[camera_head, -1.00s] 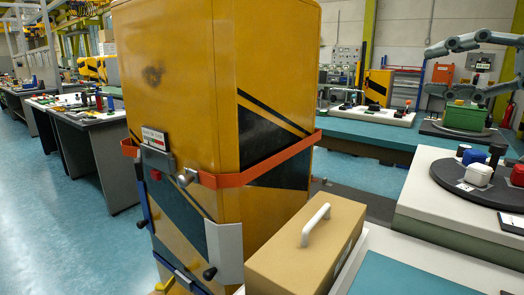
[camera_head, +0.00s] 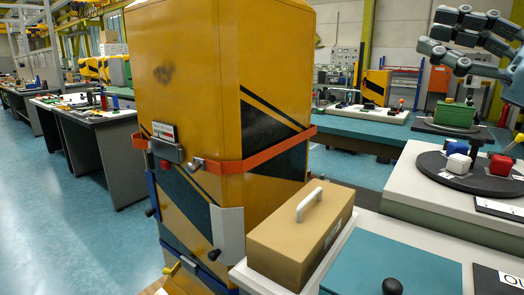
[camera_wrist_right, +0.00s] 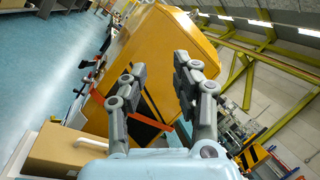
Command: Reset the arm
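My right gripper (camera_head: 431,30) is at the upper right of the head view, raised high over the right-hand tables. Its grey jointed fingers are spread apart with nothing between them. The right wrist view also shows the open fingers (camera_wrist_right: 160,65), with the yellow cabinet (camera_wrist_right: 150,75) beyond them and no clear contact. In the head view the tall yellow cabinet (camera_head: 185,75) stands left of centre, with black stripes and a red-orange band (camera_head: 240,165) around it. My left gripper is not in view.
A tan box (camera_head: 290,240) with a white handle stands right of the cabinet. A teal mat (camera_head: 400,260) with a black knob (camera_head: 392,286) lies at the front. A dark disc (camera_head: 440,167) holds white, red and blue blocks. A green box (camera_head: 454,115) stands behind. Blue floor is clear at left.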

